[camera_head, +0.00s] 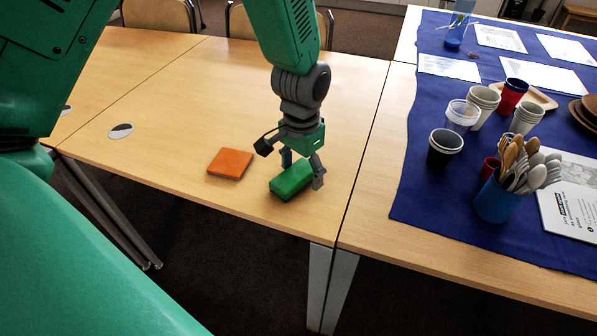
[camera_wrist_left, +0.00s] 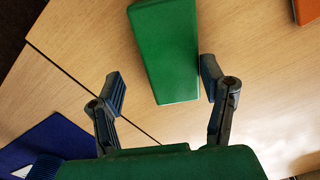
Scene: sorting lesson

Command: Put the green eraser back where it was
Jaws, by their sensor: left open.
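The green eraser (camera_head: 291,180) is a block lying on the wooden table near its front edge. It also shows in the left wrist view (camera_wrist_left: 166,50), running from the top edge down to between the fingertips. My left gripper (camera_head: 302,172) is open just above and around the near end of the eraser. In the left wrist view the left gripper (camera_wrist_left: 160,88) has its fingers spread, with one finger close beside the eraser's right side and a clear gap to the other. An orange square (camera_head: 230,163) lies flat on the table, left of the eraser. My right gripper is not in view.
A blue cloth (camera_head: 420,205) covers much of the right table, with cups, a blue holder of spoons (camera_head: 497,203) and papers on it. A seam between tables runs right of the eraser. The table left of the orange square is mostly clear.

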